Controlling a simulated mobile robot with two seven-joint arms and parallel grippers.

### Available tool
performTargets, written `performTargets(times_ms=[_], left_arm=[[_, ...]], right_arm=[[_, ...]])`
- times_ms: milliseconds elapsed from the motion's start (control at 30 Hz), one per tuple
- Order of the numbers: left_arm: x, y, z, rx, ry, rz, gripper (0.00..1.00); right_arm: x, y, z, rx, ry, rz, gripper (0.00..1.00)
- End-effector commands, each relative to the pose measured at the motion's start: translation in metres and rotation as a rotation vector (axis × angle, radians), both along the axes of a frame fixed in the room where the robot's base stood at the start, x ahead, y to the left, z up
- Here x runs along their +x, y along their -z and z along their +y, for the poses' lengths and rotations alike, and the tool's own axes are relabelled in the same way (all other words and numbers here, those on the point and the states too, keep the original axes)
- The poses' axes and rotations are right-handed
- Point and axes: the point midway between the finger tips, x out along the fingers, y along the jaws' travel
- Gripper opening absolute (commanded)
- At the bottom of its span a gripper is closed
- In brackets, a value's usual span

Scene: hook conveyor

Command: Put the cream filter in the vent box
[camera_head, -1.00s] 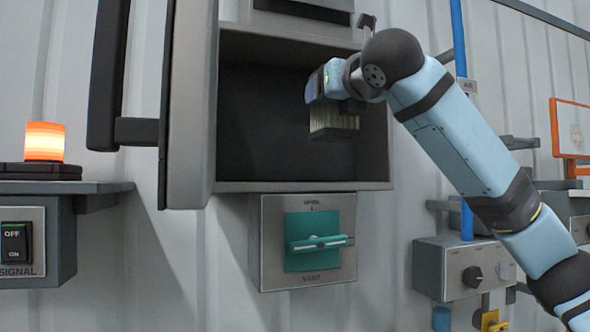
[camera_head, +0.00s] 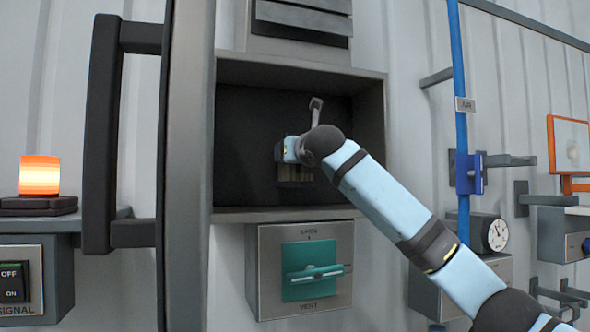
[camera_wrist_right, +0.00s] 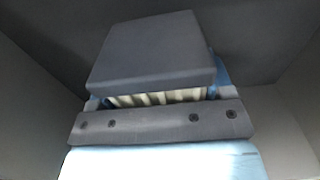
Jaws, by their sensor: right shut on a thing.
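The vent box (camera_head: 240,120) is an open, dark, grey-rimmed recess on the wall in the head view. My right gripper (camera_head: 291,168) is inside it, shut on the cream filter (camera_head: 295,174). In the right wrist view only a strip of the filter's cream pleats (camera_wrist_right: 160,97) shows. A dark flat block hides the rest of it there. I cannot tell whether the filter touches the box's back or floor. My left gripper is not in view.
The box's door (camera_head: 188,150) stands open at the left, with a big black handle (camera_head: 100,130). Below the box is a vent panel (camera_head: 262,280) with a teal lever (camera_head: 312,272). A lit orange lamp (camera_head: 40,176) stands far left. A blue pipe (camera_head: 459,60) runs at right.

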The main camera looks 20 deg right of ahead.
Motion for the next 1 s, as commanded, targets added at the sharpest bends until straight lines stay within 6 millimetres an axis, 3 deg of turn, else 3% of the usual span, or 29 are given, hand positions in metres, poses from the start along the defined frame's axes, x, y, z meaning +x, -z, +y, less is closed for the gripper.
performTargets(times_ms=[333, 533, 1000], left_arm=[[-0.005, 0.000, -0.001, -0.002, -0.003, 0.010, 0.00], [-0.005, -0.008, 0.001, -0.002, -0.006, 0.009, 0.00], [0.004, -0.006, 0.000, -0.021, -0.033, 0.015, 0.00]], right_arm=[[0.000, 0.009, -0.001, 0.001, 0.000, -0.001, 0.47], [0.000, 0.039, -0.001, 0.000, -0.001, 0.001, 0.47], [0.003, 0.048, 0.000, 0.000, 0.000, -0.002, 0.47]])
